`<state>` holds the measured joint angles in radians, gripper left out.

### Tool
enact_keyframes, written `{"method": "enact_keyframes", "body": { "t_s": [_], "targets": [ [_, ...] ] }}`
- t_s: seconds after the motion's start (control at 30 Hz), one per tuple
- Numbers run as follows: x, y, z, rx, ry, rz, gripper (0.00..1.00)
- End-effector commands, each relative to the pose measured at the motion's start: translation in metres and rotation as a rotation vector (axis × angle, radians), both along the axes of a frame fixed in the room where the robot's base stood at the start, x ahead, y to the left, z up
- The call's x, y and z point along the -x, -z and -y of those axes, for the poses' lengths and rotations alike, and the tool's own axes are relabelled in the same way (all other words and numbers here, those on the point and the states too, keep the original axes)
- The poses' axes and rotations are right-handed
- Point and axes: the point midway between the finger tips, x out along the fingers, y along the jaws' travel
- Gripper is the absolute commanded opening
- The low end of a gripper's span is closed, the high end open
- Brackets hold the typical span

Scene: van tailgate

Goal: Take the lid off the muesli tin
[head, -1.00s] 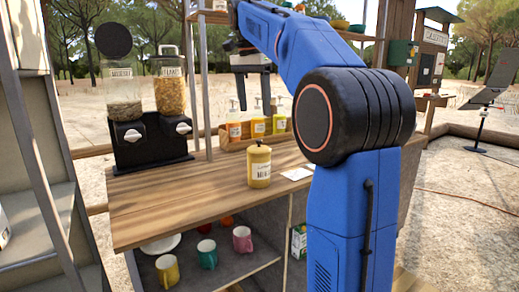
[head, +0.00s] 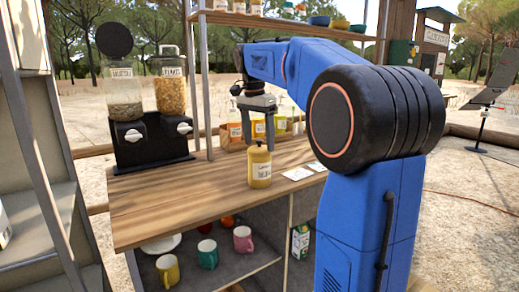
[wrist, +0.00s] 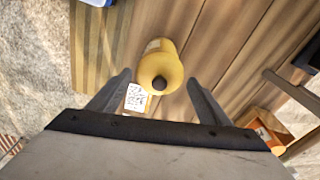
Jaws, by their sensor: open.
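The muesli tin (head: 260,172) is a yellow can with a white label, standing upright on the wooden counter. I cannot tell whether a finger touches the lid.
A two-jar dispenser (head: 150,145) stands at the counter's left back. A wooden box of bottles (head: 235,142) is behind the tin, and white cards (head: 297,174) lie right of it. A metal post (head: 208,90) rises at the back. The counter's front left (head: 165,210) is clear.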

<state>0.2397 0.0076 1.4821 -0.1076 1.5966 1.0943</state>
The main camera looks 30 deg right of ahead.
Motion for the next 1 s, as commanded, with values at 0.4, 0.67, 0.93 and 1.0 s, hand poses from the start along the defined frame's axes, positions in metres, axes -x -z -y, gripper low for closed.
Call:
{"method": "enact_keyframes", "body": {
  "t_s": [0.4,0.67,0.93,1.0],
  "targets": [
    [0.0001,0.0038,0.0005,0.0,0.0,0.0,0.43],
    [0.0,0.005,0.0005,0.0,0.0,-0.003,0.21],
    [-0.0001,0.0055,0.0005,-0.002,0.001,-0.006,0.21],
    [-0.0005,0.0019,0.0006,-0.001,0.0,-0.004,0.17]
  ]
}}
